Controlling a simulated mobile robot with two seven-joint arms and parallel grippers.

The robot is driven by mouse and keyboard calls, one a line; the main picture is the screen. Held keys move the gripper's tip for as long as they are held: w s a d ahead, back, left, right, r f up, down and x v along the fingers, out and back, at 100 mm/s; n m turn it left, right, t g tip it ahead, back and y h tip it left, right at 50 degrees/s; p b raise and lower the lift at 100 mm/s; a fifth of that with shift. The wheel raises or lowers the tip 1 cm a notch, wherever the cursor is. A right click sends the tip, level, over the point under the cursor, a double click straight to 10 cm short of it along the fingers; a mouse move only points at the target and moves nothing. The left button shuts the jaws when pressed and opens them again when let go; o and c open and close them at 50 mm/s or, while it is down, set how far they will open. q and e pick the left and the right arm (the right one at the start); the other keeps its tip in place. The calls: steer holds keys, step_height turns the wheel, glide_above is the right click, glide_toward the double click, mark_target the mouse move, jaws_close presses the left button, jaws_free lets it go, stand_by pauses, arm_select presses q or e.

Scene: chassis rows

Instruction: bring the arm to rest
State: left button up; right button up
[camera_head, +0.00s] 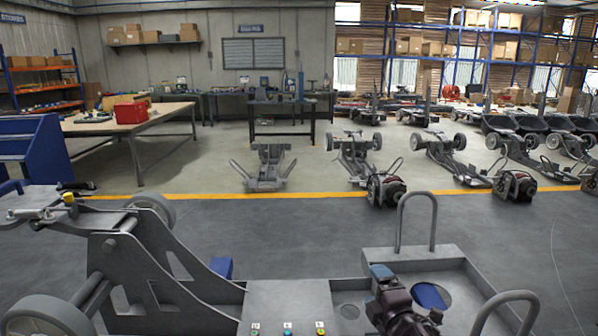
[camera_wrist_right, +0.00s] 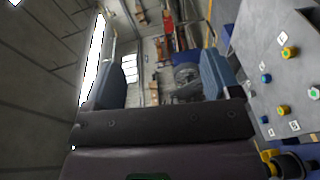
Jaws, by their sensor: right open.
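My right gripper (camera_head: 383,272) shows in the camera_head view at the lower right of centre, above the grey floor pan of the near kart chassis (camera_head: 165,262). Its blue fingers are seen from behind and above. In the right wrist view the gripper (camera_wrist_right: 162,78) has its two blue fingers wide apart, with nothing between them. Past the fingers that view shows the hall, tilted. My left gripper does not show in either view.
A grey plate (camera_head: 290,298) on the near chassis carries small green, blue and yellow knobs; it also shows in the right wrist view (camera_wrist_right: 262,40). Tubular hoops (camera_head: 418,195) rise beside the gripper. More chassis (camera_head: 268,165) stand beyond the yellow line. Open floor lies between.

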steer(key=s+d+f+m+g+h, duration=0.1)
steer(key=s+d+f+m+g, duration=0.1)
steer(key=s+f+m, duration=0.4)
steer(key=s+d+f+m+g+h, duration=0.1)
steer(key=s+d+f+m, duration=0.3)
steer(key=s, duration=1.2)
steer(key=s+d+f+m+g+h, duration=0.1)
steer(key=s+d+f+m, duration=0.3)
steer(key=s+f+m, duration=0.4)
steer(key=s+f+g, duration=0.1)
steer(key=s+f, duration=0.2)
steer(key=s, duration=0.1)
steer(key=shift+f+m+g+h, duration=0.2)
steer(key=shift+m+g+h, duration=0.1)
steer(key=shift+g, duration=0.1)
